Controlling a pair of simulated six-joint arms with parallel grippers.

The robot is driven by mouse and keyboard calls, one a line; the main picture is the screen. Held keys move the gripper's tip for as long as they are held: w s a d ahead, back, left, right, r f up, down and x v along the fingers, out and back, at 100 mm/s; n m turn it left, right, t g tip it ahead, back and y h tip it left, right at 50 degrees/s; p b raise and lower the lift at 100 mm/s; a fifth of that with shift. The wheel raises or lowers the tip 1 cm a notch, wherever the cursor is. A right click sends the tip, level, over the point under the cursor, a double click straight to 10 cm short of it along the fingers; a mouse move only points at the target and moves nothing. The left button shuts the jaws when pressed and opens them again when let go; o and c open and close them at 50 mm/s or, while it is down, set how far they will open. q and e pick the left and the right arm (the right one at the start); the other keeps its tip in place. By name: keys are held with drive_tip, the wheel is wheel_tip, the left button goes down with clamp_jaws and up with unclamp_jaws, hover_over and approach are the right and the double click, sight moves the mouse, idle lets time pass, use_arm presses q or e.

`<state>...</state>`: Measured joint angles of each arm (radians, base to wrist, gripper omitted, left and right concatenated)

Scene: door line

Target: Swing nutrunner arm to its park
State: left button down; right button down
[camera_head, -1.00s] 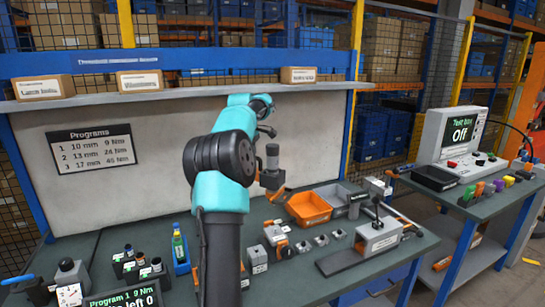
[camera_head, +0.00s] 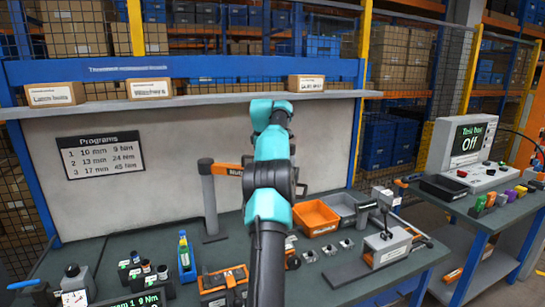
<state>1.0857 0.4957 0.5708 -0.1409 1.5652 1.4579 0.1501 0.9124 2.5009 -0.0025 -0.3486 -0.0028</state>
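That arm rises through the middle and covers the orange arm's far end, so I cannot make out the nutrunner itself. My gripper on this arm is hidden behind its links, and I cannot tell whether it touches anything. My other gripper is not in view. I cannot identify a park for the nutrunner arm.
An orange bin (camera_head: 316,216) and grey bin (camera_head: 345,204) stand right of my arm. A grey press-like fixture (camera_head: 388,246) is on the right. A blue holder with a bottle (camera_head: 185,257) stands left. A shelf (camera_head: 200,99) with boxes runs above.

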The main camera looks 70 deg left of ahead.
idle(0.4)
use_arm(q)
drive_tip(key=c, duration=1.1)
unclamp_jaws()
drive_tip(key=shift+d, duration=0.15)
